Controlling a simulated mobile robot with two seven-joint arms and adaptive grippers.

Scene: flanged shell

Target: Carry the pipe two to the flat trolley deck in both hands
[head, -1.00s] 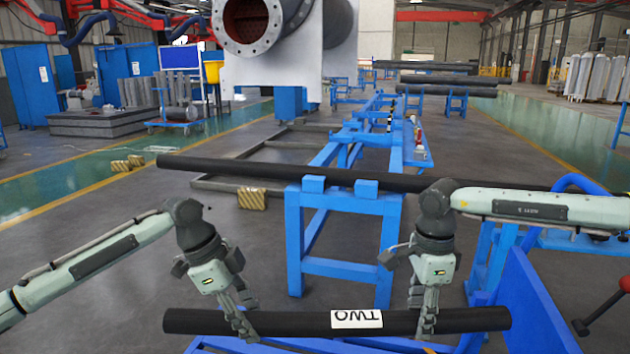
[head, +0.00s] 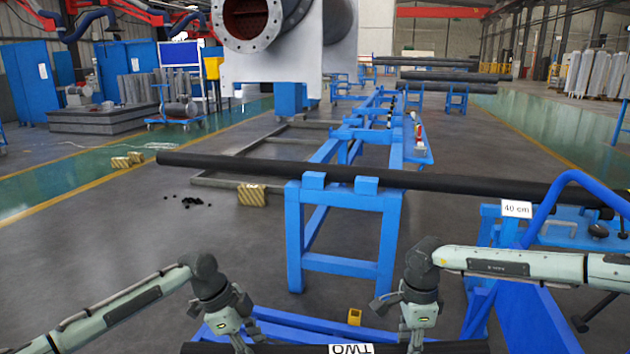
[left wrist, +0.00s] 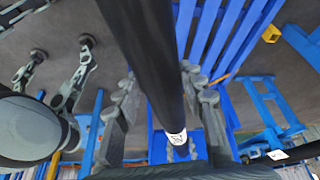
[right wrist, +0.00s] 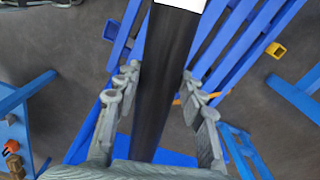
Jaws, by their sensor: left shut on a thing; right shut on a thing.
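Pipe two (head: 290,349) is a long black pipe with a white label reading TWO, low at the bottom edge of the head view. My left gripper (head: 238,338) is shut on it left of the label. My right gripper (head: 414,335) is shut on it right of the label. In the left wrist view the pipe (left wrist: 150,60) runs between the fingers, and the same in the right wrist view (right wrist: 165,75). A blue slatted frame (right wrist: 235,60), possibly the trolley deck, shows below the pipe; whether they touch I cannot tell.
Another long black pipe (head: 420,182) lies across a blue stand (head: 340,200) ahead. A blue frame with a 40 cm sign (head: 516,209) stands at right. A small yellow block (head: 354,316) is near the pipe. Striped blocks (head: 251,195) and small dark bits (head: 187,201) lie on the floor.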

